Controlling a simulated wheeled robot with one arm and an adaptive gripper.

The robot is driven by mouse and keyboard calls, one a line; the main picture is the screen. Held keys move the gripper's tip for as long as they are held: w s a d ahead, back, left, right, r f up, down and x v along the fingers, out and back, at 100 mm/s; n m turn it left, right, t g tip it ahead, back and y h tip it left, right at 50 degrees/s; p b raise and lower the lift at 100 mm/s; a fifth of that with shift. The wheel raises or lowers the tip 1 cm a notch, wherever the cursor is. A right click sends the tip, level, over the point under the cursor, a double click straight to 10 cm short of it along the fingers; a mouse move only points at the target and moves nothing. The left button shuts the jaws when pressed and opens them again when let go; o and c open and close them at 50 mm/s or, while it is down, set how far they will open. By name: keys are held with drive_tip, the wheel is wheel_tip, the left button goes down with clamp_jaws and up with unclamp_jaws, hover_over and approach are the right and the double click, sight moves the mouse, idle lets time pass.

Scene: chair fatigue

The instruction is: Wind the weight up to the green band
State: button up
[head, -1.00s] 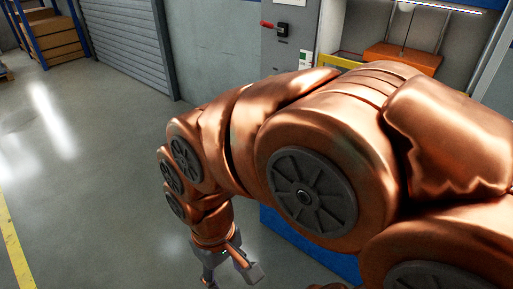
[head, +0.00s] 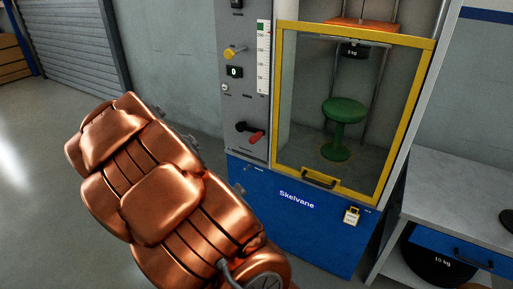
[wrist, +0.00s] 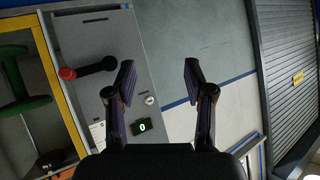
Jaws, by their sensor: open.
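A black weight marked "5 kg" (head: 355,50) hangs below an orange block (head: 365,22) inside the test cabinet, above a green stool (head: 344,111). The green band (head: 262,27) is at the top of the white scale (head: 263,60) on the grey panel. The black crank with a red handle (head: 256,137) is low on that panel, its handle pointing lower right. In the wrist view the crank's red handle (wrist: 67,73) is left of my gripper (wrist: 158,82). The gripper is open and empty, its fingers apart. My arm hides it in the head view.
A yellow-framed door (head: 405,125) covers the cabinet front and looks shut. A yellow knob (head: 235,53) and a display reading 0 (head: 235,72) are above the crank; the display also shows in the wrist view (wrist: 142,126). A grey bench (head: 465,195) stands right.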

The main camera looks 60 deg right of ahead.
drive_tip(key=s+d+f+m+g+h+b, duration=0.1)
drive_tip(key=d+f+h, duration=0.1)
drive_tip(key=d, duration=0.3)
drive_tip(key=s+d+f+m+g+h+b, duration=0.1)
drive_tip(key=s+d+f+m+h+b, duration=0.1)
drive_tip(key=d, duration=0.2)
drive_tip(key=m+g+h+b, duration=0.3)
drive_tip(key=g+h, duration=0.1)
approach(256, 137)
drive_tip(key=d, duration=0.1)
drive_tip(key=w+d+f, duration=0.1)
drive_tip(key=w+d, duration=0.1)
drive_tip(key=shift+d+f, duration=0.1)
drive_tip(key=shift+f, duration=0.3)
drive_tip(key=shift+s+d+h, duration=0.3)
drive_tip(key=shift+s+h, duration=0.1)
drive_tip(key=shift+s, duration=0.05)
drive_tip(key=shift+w+d, duration=0.15)
drive_tip(key=shift+d, duration=3.65)
drive_tip(key=shift+c, duration=0.2)
clamp_jaws()
